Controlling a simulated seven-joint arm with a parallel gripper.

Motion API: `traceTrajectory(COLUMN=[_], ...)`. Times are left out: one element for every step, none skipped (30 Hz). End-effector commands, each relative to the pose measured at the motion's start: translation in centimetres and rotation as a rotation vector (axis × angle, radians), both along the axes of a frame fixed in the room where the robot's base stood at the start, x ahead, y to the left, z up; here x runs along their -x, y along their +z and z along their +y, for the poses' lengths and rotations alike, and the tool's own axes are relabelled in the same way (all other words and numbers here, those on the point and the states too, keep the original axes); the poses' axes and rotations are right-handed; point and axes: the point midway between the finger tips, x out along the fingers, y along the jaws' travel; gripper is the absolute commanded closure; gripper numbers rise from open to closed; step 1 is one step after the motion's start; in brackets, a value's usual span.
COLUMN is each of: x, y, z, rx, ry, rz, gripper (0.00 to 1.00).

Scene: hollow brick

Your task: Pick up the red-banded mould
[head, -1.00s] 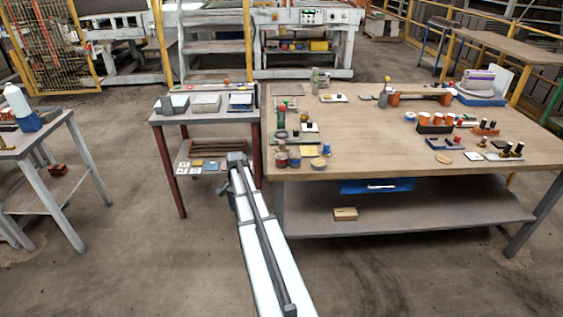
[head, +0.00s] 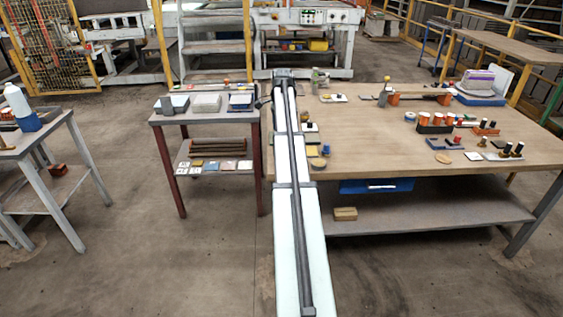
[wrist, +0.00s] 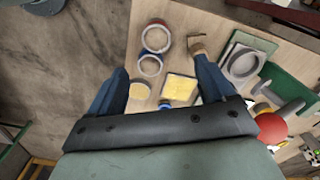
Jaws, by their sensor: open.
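In the wrist view, two round moulds with pale tops stand near the table edge. The farther one (wrist: 157,38) has a reddish band and looks like the red-banded mould. The nearer one (wrist: 150,65) has a grey-blue rim with some red low on its side. My gripper (wrist: 162,66) is open, with blue fingers spread wide and nothing held. The moulds show in the gap between and beyond the fingertips, apart from them as far as I can tell. In the head view my arm covers the moulds, and the gripper's fingers cannot be made out.
A brown block (wrist: 197,44) is by the right fingertip. A green tray (wrist: 290,95) and red ball (wrist: 271,128) are to the right. The worktable (head: 400,135) has bare room mid-surface.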

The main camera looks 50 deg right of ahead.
Motion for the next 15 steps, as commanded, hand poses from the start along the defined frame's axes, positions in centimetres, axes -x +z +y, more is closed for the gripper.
traceTrajectory(x=[0.1, 0.1, 0.1, 0.1, 0.1, 0.1, 0.1, 0.1, 0.1, 0.1, 0.1, 0.1, 0.0, 0.0, 0.0], y=[-1.0, -1.5, -2.2, -2.8, -3.3, -4.0, -4.4, -4.9, -5.5, -5.9, -6.2, -6.6, -6.8, -7.0, -7.2], z=[0.1, 0.1, 0.2, 0.2, 0.2, 0.2, 0.2, 0.2, 0.2, 0.2, 0.2, 0.2, 0.2, 0.2, 0.1], rx=[-0.002, -0.002, -0.002, -0.002, -0.002, -0.002, -0.002, -0.002, -0.002, -0.002, -0.002, -0.002, -0.001, 0.0, 0.0], ry=[0.0, 0.001, 0.001, 0.001, 0.001, 0.001, 0.001, 0.002, 0.002, 0.002, 0.002, 0.002, 0.002, 0.002, 0.002], rz=[0.002, 0.002, 0.002, 0.002, 0.002, 0.002, 0.002, 0.002, 0.002, 0.002, 0.002, 0.002, 0.001, 0.001, 0.0], gripper=[0.18, 0.18, 0.18, 0.18, 0.18, 0.18, 0.18, 0.18, 0.18, 0.18, 0.18, 0.18, 0.18, 0.18, 0.18])
